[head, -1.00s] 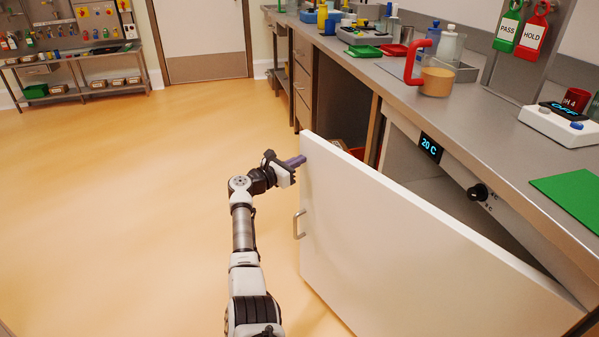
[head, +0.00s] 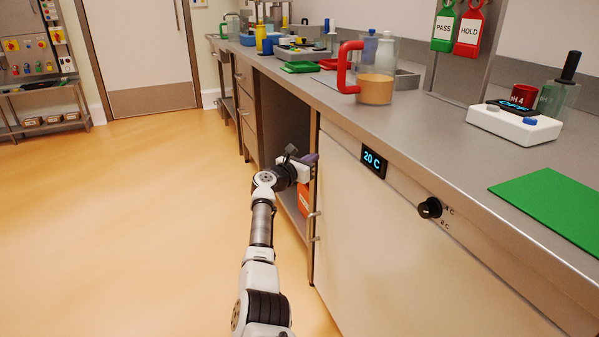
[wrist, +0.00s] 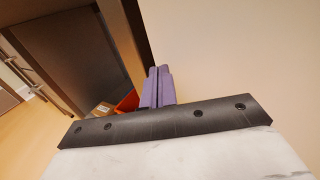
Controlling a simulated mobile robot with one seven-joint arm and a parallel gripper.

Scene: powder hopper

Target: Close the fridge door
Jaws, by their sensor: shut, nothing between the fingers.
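The white fridge door (head: 400,240) stands under the counter and looks flush, or nearly so, with the front. I cannot tell whether a small gap is left. Its handle (head: 315,226) is at the door's left edge. My gripper (head: 312,159) is at the door's upper left corner, with its purple fingers shut and empty. In the wrist view the shut fingers (wrist: 157,87) point along the left edge of a pale surface, the door (wrist: 230,60). Whether they touch it is unclear.
The fridge's display (head: 374,161) reads 20 C, with a black knob (head: 429,208) to its right. An open bay with an orange-red bin (head: 303,200) lies left of the door. The counter (head: 450,150) above holds a red-handled jug (head: 375,85). The floor at left is clear.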

